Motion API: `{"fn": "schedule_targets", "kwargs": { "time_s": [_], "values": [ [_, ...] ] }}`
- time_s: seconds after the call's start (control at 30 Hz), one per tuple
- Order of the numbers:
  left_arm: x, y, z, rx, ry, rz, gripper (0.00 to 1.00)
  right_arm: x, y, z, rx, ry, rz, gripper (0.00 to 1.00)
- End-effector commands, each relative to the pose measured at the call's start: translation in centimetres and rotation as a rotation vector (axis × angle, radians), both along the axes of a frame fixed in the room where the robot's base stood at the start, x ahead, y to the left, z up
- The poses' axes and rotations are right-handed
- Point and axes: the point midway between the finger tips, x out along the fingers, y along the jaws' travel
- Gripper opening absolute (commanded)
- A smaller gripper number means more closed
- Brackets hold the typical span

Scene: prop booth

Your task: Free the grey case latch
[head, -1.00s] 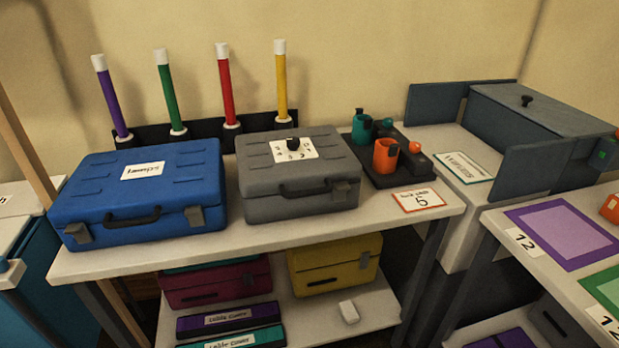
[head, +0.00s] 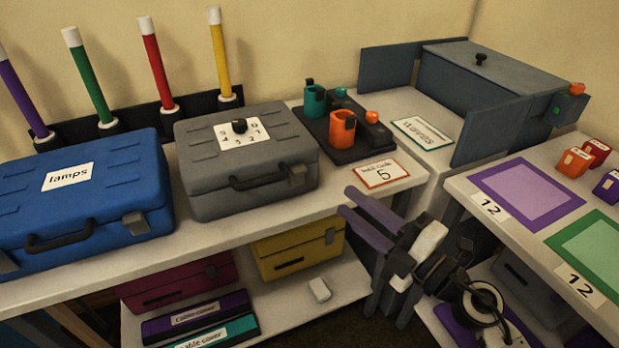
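The grey case (head: 215,190) stands closed on the table, right of the blue case. A dark handle (head: 257,178) and a grey latch (head: 298,178) are on its front; the latch is near the right end and looks closed against the case. A black knob (head: 239,126) sits on a white number card on the lid; where it points is too small to tell. My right gripper (head: 345,201) is at the table's front right edge, right of the latch and apart from it. Its two fingers are spread with nothing between them. My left gripper is out of view.
A card reading 5 (head: 383,174) lies right of the grey case. Behind it, a dark tray holds teal and orange holders (head: 342,131). The blue case (head: 80,205) stands close on the left. Coloured tubes stand behind. A second table (head: 455,190) is at the right.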

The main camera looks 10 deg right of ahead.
Motion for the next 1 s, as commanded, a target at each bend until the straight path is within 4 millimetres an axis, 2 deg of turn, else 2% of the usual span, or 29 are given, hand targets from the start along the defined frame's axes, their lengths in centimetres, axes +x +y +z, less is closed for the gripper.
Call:
{"fn": "schedule_targets", "kwargs": {
  "time_s": [0.1, 0.23, 0.37, 0.8, 1.0],
  "values": [
    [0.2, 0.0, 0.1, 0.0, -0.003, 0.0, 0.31, 0.7, 0.4, 0.3, -0.148, -0.047, 0.047, 0.27],
    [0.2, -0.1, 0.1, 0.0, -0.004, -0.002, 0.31, 1.2, 0.6, 0.2, -0.219, -0.063, 0.063, 0.27],
    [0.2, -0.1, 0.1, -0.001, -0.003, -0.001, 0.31, 2.2, 1.5, 0.2, -0.231, -0.065, 0.065, 0.27],
    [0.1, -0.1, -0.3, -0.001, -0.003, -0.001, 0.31, 7.9, 6.3, 0.2, -0.227, -0.065, 0.064, 0.27],
    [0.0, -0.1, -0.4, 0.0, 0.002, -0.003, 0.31, 8.8, 7.2, 0.2, -0.228, -0.064, 0.064, 0.27]
  ]
}}
